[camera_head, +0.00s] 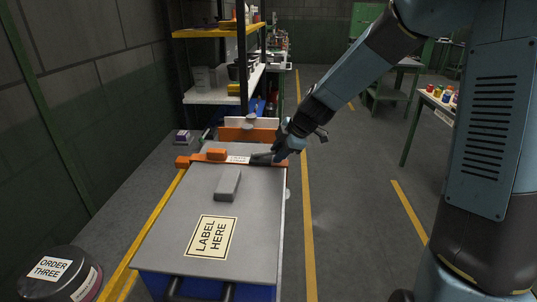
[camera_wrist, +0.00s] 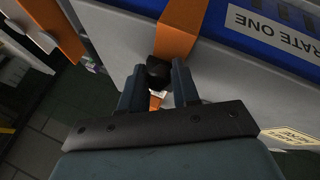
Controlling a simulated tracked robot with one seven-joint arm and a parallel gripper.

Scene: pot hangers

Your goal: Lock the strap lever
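The strap lever (camera_head: 262,159) is a dark piece at the right end of the orange strap (camera_head: 205,159), which crosses the grey lid of a large blue crate (camera_head: 262,232). In the wrist view the orange strap (camera_wrist: 181,28) runs down the crate's side, and the lever's black end (camera_wrist: 158,72) lies between my fingertips. My gripper (camera_head: 277,151) is at the crate's right edge, beside the lever. In the wrist view my gripper's fingers (camera_wrist: 158,78) stand apart, with the black end filling the gap between their tips. The rest of the lever is hidden there.
A grey block (camera_head: 228,183) and a "LABEL HERE" sheet (camera_head: 211,237) lie on the lid. A shelf rack (camera_head: 228,98) stands behind the crate. A round "ORDER THREE" container (camera_head: 60,278) is at the lower left. The floor to the right is clear.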

